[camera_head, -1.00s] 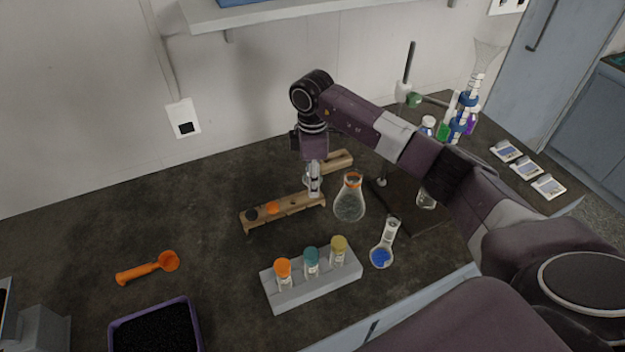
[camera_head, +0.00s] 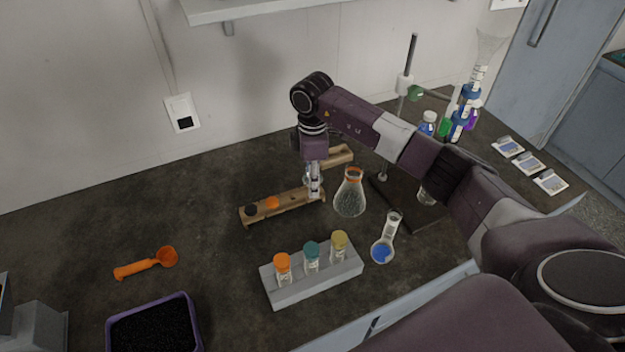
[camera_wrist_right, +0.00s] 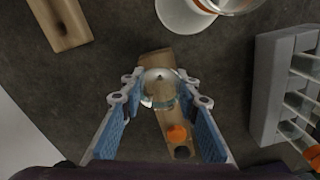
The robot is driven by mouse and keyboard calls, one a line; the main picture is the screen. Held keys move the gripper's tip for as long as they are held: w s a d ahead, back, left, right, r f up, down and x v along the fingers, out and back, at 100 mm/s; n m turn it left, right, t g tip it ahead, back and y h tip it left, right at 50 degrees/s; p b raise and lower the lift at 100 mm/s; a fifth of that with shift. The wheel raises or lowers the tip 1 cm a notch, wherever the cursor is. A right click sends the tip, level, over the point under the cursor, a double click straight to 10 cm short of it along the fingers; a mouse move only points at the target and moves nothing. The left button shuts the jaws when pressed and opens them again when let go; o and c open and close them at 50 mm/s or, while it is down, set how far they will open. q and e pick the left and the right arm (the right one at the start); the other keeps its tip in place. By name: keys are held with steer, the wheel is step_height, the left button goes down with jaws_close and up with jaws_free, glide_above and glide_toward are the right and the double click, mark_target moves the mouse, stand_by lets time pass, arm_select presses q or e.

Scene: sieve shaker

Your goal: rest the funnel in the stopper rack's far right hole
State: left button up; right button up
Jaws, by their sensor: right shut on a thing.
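The wooden stopper rack (camera_head: 288,208) lies on the dark bench and holds a black stopper (camera_head: 251,210) and an orange stopper (camera_head: 272,203) toward its left end. My right gripper (camera_head: 314,192) points down over the rack's right end. In the right wrist view my right gripper (camera_wrist_right: 161,90) is shut on the clear glass funnel (camera_wrist_right: 158,75), which is over the end of the rack (camera_wrist_right: 150,58) away from the stoppers. The hole under the funnel is hidden, and I cannot tell whether the funnel touches the rack. My left gripper is not in view.
A conical flask (camera_head: 350,195) stands close right of the rack. A grey vial rack (camera_head: 318,279) and a round flask with blue liquid (camera_head: 383,248) are in front. Another wooden block (camera_head: 340,156) lies behind. An orange scoop (camera_head: 147,264) lies left; the bench between is clear.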

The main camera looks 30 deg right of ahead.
steer(key=shift+f, duration=0.4)
stand_by(0.3)
steer(key=shift+s+f, duration=0.35)
steer(key=shift+f, duration=0.05)
stand_by(0.7)
steer(key=shift+s+a+f+b, duration=0.15)
steer(key=shift+a+f+b, duration=0.05)
steer(key=shift+f+b, duration=0.4)
stand_by(1.8)
steer(key=o, duration=0.8)
steer(key=shift+o, duration=2.1)
steer(key=shift+w+f, duration=0.2)
steer(key=shift+w, duration=0.15)
steer(key=shift+w+d+f, duration=0.1)
steer(key=shift+w+f, duration=0.05)
steer(key=shift+w, duration=0.15)
steer(key=shift+s+r, duration=0.1)
steer(key=shift+r, duration=0.2)
steer(key=shift+d+r, duration=0.1)
